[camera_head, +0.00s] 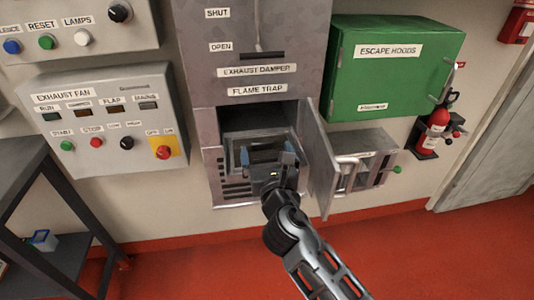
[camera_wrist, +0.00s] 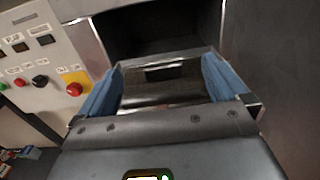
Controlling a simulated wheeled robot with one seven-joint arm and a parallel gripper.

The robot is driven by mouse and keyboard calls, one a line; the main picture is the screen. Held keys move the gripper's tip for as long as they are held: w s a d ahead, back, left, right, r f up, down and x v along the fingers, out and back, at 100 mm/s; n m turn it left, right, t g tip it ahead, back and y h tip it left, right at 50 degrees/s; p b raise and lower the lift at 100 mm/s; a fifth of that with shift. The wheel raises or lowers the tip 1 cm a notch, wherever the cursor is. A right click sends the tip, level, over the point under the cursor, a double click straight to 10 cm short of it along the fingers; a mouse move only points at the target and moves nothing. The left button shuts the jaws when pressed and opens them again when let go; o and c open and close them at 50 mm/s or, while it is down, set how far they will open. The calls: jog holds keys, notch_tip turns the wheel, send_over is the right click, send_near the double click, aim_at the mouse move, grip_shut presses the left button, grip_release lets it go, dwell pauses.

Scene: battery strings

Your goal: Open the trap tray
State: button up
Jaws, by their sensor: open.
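The flame trap cabinet (camera_head: 202,126) is grey metal, and its door (camera_head: 320,165) stands swung open to the right. The trap tray (camera_head: 232,138) is a metal tray in the opening, partly hidden by my gripper in the head view. In the wrist view the tray (camera_wrist: 190,56) sits straight ahead, with a dark slot in its middle and the dark cavity behind it. My gripper (camera_head: 267,157) is open at the front of the tray. Its blue fingers (camera_wrist: 160,92) are spread wide with the tray's front part between them. I cannot tell whether they touch it.
An exhaust fan panel (camera_head: 105,115) is on the left wall. A green escape hoods box (camera_head: 395,70) and a fire extinguisher (camera_head: 439,118) are at right. A dark table (camera_head: 30,165) stands at left.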

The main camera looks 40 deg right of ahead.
jog(key=shift+b+v, duration=0.75)
jog(key=shift+v, duration=3.15)
jog(key=s+a+f+m+y, duration=0.4)
jog(key=s+m, duration=0.1)
jog(key=s, duration=0.2)
jog(key=s+a+f+m+y, duration=0.3)
jog(key=s+a+m, duration=0.25)
jog(key=s, duration=0.25)
jog(key=s+r+m+y, duration=0.1)
jog(key=s+r+m, duration=0.3)
jog(key=s+m, duration=0.4)
jog(key=s+r+m+y, duration=0.2)
jog(key=s+r+m, duration=0.1)
jog(key=s+m, duration=0.5)
jog(key=m, duration=0.2)
jog(key=shift+a+r+m, duration=0.3)
jog(key=shift+r+m, duration=0.05)
jog(key=shift+r, duration=0.05)
